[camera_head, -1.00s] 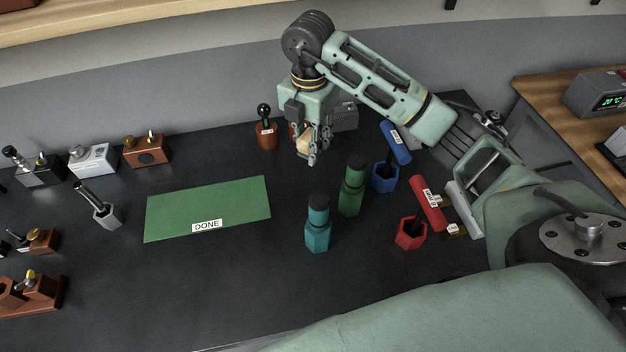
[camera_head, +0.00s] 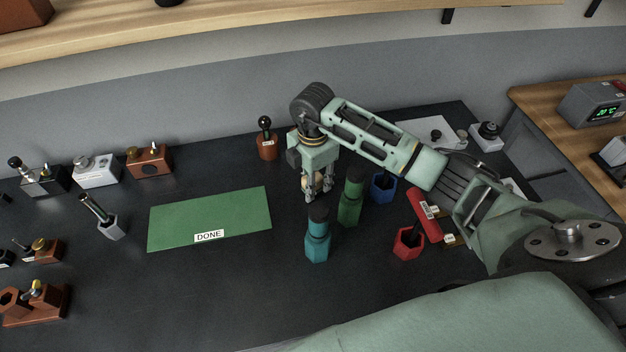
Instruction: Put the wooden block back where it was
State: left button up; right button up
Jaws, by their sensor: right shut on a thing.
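My right gripper (camera_head: 318,189) is low over the dark worktop, behind the teal hexagonal holder and to the left of the green one. It is shut on a small tan wooden block (camera_head: 320,183), mostly hidden between the fingers. I cannot tell whether the block touches the worktop. My left gripper is not in view.
The teal holder (camera_head: 317,248) and green holder (camera_head: 349,207) stand close to the gripper. A blue holder (camera_head: 382,188), a red holder (camera_head: 408,243) and a lying red cylinder (camera_head: 424,215) are to the right. A green DONE mat (camera_head: 208,217) lies left.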

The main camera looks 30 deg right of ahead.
jog(key=shift+f, duration=0.3)
jog(key=shift+f, duration=0.1)
jog(key=o, duration=1.1)
jog(key=shift+r, duration=0.25)
jog(key=shift+w+r, duration=0.1)
jog(key=shift+r, duration=0.3)
notch_tip(320, 180, up, 10)
jog(key=b, duration=0.2)
jog(key=shift+f+b, duration=0.2)
jog(key=shift+b, duration=0.2)
jog(key=shift+r, duration=0.7)
